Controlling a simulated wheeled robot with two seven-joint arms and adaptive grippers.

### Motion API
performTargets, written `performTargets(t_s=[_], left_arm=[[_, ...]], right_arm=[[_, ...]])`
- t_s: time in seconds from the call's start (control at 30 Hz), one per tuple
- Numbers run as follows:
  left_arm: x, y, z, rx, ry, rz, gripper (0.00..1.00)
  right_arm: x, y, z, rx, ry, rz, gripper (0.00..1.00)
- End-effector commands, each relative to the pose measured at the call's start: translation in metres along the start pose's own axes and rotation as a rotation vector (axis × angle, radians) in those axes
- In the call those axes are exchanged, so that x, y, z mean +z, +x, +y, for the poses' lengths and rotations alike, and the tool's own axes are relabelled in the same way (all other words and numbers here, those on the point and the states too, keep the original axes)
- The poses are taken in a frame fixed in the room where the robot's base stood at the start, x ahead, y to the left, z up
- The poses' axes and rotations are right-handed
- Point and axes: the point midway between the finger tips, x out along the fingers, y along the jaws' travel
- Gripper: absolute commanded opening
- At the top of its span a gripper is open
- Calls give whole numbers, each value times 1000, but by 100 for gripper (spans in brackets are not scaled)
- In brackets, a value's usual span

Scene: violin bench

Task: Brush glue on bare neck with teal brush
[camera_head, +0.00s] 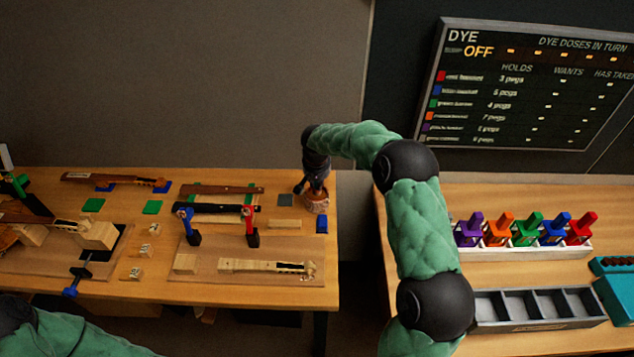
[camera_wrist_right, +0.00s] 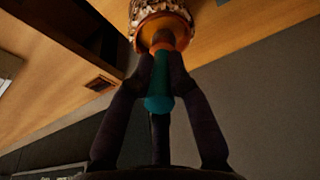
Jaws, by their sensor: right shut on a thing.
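My right gripper (camera_head: 312,188) points down at the back right corner of the left bench. In the right wrist view the right gripper (camera_wrist_right: 162,75) is shut on the teal brush (camera_wrist_right: 160,85), around its handle. The brush's far end meets the orange-rimmed glue pot (camera_wrist_right: 160,25), whose side is crusted with pale drips. In the head view the glue pot (camera_head: 317,203) stands on the bench under the gripper. The pale bare neck (camera_head: 262,266) lies on a wooden board at the front of the bench. My left gripper is not in view.
Red (camera_head: 251,228) and blue (camera_head: 189,228) clamps stand behind the bare neck. Darker necks (camera_head: 115,180) lie at the back. A blue block (camera_head: 321,225) is near the pot. A gap separates the right bench, with its coloured-handled rack (camera_head: 525,250) and grey tray (camera_head: 535,306).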

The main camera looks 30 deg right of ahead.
Motion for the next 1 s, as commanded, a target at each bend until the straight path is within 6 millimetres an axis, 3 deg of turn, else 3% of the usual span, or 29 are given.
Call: performTargets(t_s=[1.0], left_arm=[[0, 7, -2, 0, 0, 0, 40]], right_arm=[[2, 9, 0, 0, 0, 0, 0]])
